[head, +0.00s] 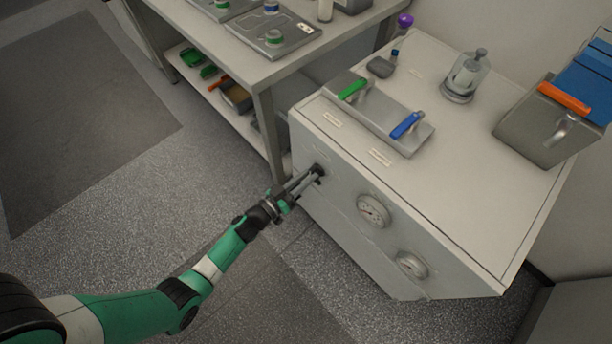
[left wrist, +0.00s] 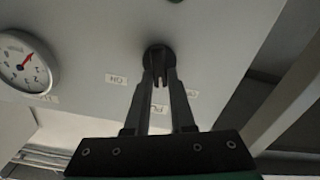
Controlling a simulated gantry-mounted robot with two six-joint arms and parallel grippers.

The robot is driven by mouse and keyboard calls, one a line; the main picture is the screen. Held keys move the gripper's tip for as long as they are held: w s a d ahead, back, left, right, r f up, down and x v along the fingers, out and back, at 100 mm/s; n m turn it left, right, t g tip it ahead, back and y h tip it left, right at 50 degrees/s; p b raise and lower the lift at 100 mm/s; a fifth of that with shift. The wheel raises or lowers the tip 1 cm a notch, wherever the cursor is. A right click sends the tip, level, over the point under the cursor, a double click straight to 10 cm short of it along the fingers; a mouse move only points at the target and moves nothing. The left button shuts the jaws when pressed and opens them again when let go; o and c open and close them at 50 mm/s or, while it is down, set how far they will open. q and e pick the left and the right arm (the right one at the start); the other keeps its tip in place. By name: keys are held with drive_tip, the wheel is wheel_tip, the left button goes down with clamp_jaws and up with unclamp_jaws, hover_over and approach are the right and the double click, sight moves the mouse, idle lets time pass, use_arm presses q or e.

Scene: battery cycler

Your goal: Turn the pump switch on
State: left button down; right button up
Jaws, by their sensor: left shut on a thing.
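The pump switch is a dark round knob (head: 318,170) on the front panel of the white cabinet (head: 345,235), left of two gauges. It also shows in the left wrist view (left wrist: 158,56), with small labels around it, one reading ON. My left gripper (head: 314,174) reaches the panel, and its two fingertips are shut on the knob; they also show in the left wrist view (left wrist: 160,80). The fingers hide part of the knob, and I cannot tell which label it points to. My right gripper is not in view.
Two round gauges, one nearer (head: 374,211) and one farther right (head: 411,265), sit on the panel. On the cabinet top are a green handle (head: 352,89), a blue handle (head: 406,125) and a glass vessel (head: 465,77). A bench (head: 262,72) stands at the left. The floor before the panel is clear.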

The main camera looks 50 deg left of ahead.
use_arm(q)
drive_tip(key=m, duration=0.9)
drive_tip(key=shift+d+b, duration=0.35)
drive_tip(key=shift+m, duration=0.4)
drive_tip(key=c, duration=0.8)
unclamp_jaws()
drive_tip(key=shift+o, duration=0.2)
drive_tip(key=s+p, duration=0.4)
drive_tip(key=s, duration=0.7)
drive_tip(key=shift+s, duration=0.3)
